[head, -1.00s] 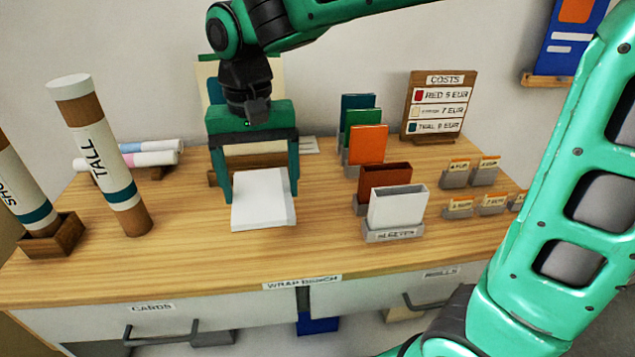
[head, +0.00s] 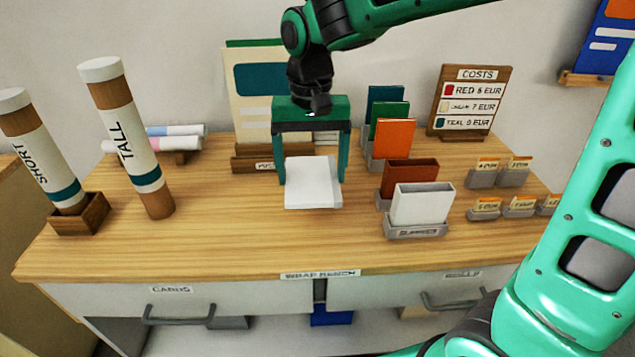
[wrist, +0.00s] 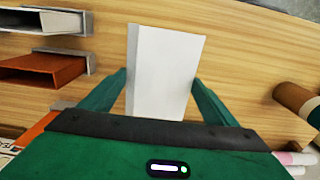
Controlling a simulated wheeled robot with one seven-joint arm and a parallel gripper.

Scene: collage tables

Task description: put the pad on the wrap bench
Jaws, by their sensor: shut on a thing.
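The white pad (head: 313,184) is between the fingers of my gripper (head: 312,181), which is shut on it. In the head view it shows in front of the card stand, over the middle of the wrap bench (head: 250,235). In the wrist view the pad (wrist: 163,72) stretches out from between the green fingers of my gripper (wrist: 163,105), with bench wood around it. I cannot tell whether the pad touches the bench top or hangs just above it.
A tall tube (head: 125,140) and a short tube (head: 40,150) stand at the left. White sleeves (head: 422,204), a brown sleeve (head: 408,176) and coloured cards (head: 394,138) stand to the right. A costs sign (head: 470,100) is at the back. The bench front is clear.

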